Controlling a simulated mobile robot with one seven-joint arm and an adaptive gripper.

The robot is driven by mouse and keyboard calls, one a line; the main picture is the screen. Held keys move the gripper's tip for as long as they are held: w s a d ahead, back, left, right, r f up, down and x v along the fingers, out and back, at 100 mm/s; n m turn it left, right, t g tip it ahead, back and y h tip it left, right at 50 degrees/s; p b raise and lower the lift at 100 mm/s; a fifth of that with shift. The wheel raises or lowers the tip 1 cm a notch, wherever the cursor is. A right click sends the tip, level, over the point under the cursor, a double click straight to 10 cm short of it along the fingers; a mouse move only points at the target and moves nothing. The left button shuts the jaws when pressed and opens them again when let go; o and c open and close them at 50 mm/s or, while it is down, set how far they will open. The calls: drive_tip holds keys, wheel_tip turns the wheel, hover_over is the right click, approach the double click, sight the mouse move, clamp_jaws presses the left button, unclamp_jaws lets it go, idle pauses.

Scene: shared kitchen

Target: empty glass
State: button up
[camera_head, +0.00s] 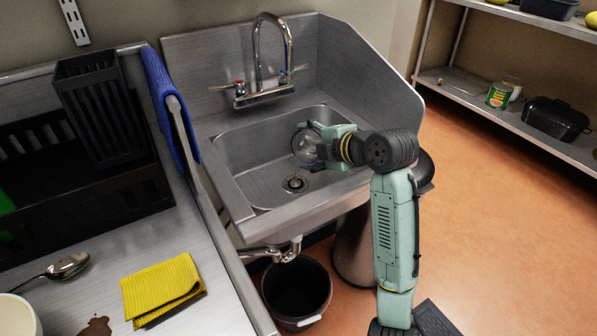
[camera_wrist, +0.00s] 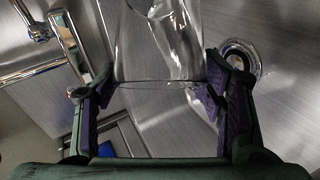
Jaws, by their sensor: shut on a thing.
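A clear glass (camera_head: 305,146) is held over the sink basin (camera_head: 255,140), tipped well over from upright. My gripper (camera_wrist: 157,88) is shut on the glass, with its purple-lined fingers on either side. In the wrist view the glass (camera_wrist: 160,45) fills the upper middle, between the fingers. A curved line shows inside it, but I cannot tell whether that is liquid or a reflection. The sink drain (camera_head: 295,183) lies just below the glass in the head view and to its right in the wrist view.
A faucet (camera_head: 260,65) with two handles stands behind the basin. A black dish rack (camera_head: 85,190), a blue towel (camera_head: 170,100), a yellow cloth (camera_head: 163,288) and a spoon (camera_head: 62,266) are at left. A black bin (camera_head: 296,290) stands below the sink.

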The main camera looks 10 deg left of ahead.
sight(298, 132)
drive_tip(key=shift+s+t+b, duration=0.15)
drive_tip(key=shift+t+b, duration=0.15)
drive_tip(key=shift+b, duration=0.65)
drive_tip(key=shift+s+a+r+n+b, duration=0.1)
drive_tip(key=shift+s+r+n+b, duration=0.1)
drive_tip(key=shift+r+n+b, duration=0.3)
drive_tip(key=shift+r+t+b, duration=0.35)
drive_tip(key=shift+t+b, duration=0.25)
drive_tip(key=shift+b, duration=0.35)
drive_tip(key=shift+w+a+r+n+b, duration=0.1)
drive_tip(key=shift+w+r+n+b, duration=0.2)
drive_tip(key=shift+b, duration=0.2)
drive_tip(key=shift+s+a+r+t+y+b, duration=0.2)
drive_tip(key=shift+a+r+t+y+b, duration=0.1)
drive_tip(key=shift+t+b, duration=0.25)
drive_tip(key=shift+s+r+n+t+b, duration=0.25)
drive_tip(key=shift+r+n+b, duration=0.3)
drive_tip(key=shift+b, duration=0.5)
